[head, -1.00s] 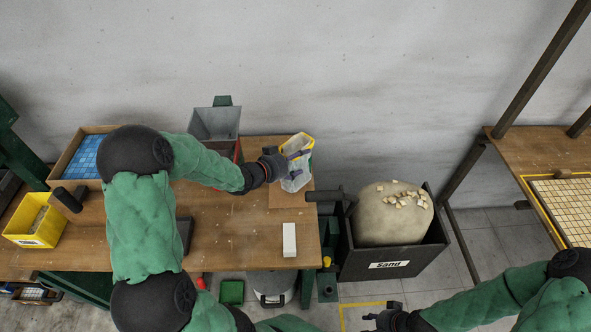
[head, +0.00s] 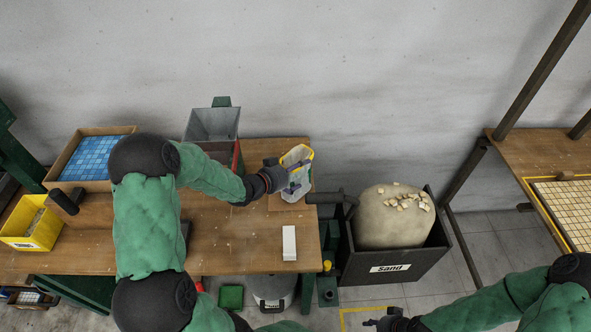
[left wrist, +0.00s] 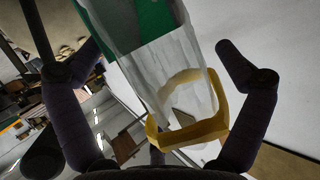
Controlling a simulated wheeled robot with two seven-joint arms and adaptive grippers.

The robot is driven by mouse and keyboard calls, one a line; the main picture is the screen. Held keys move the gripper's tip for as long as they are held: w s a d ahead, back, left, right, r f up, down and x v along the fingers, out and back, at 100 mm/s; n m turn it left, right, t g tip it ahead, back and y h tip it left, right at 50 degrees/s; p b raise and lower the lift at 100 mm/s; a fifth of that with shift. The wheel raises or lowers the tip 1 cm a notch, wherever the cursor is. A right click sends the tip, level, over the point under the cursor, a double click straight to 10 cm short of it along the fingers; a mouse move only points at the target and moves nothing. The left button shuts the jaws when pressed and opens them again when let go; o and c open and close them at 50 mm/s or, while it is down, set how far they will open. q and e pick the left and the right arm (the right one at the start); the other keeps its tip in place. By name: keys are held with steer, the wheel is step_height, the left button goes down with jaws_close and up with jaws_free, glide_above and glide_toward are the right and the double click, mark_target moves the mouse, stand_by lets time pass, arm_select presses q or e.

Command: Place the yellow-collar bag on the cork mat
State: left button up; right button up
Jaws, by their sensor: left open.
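The yellow-collar bag (head: 298,180), a clear bag with a yellow rim, is upright or nearly so over the cork mat (head: 276,203), at the right end of the workbench. Its base appears to rest on the mat. My left gripper (head: 285,175) is open around the bag. In the left wrist view the bag (left wrist: 180,80) is between the spread fingers, with its yellow collar nearest and a green patch at its far end. A gap shows at the right finger; contact on the left is unclear. My right gripper (head: 370,322) is low at the bottom, its jaws too small to judge.
A white block (head: 289,243) lies in front of the mat. A grey hopper (head: 212,124) stands behind. A black sand bin (head: 392,262) holding a large sack is right of the bench. A box of blue tiles (head: 66,181) and a yellow bin (head: 30,240) are at left.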

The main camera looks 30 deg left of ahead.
arm_select(q)
steer(key=shift+r, duration=0.15)
steer(key=p+v, duration=0.3)
steer(key=v, duration=0.9)
